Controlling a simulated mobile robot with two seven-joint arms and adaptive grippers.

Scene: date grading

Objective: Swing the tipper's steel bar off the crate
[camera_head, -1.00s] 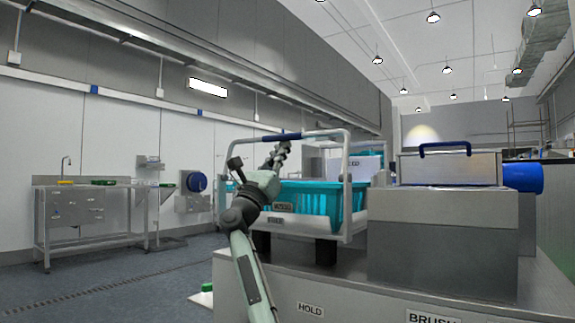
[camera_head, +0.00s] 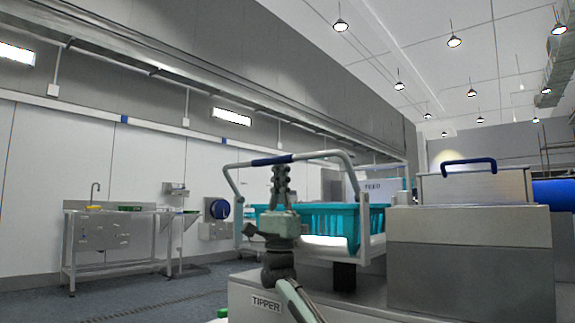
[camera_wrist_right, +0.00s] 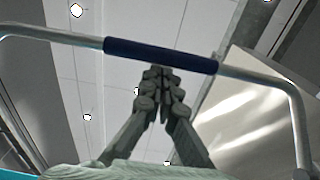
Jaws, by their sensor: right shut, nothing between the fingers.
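The tipper's steel bar (camera_head: 335,155) is a pale bent tube with a dark blue sleeve (camera_head: 262,161). It crosses above the near side of the teal crate (camera_head: 328,220), its ends running down on both sides. My right gripper (camera_head: 281,168) is shut and empty, pointing up at the sleeve, in front of the crate. In the right wrist view the shut fingertips (camera_wrist_right: 161,72) meet the lower edge of the sleeve (camera_wrist_right: 150,53) in the picture; I cannot tell if they touch. Part of the crate is hidden behind my gripper. My left gripper is not in view.
A steel box with a blue handle (camera_head: 470,164) stands on a grey block (camera_head: 470,265) right of the crate. The counter front carries a TIPPER label (camera_head: 265,303). A steel sink table (camera_head: 110,235) stands at the left wall, with open floor before it.

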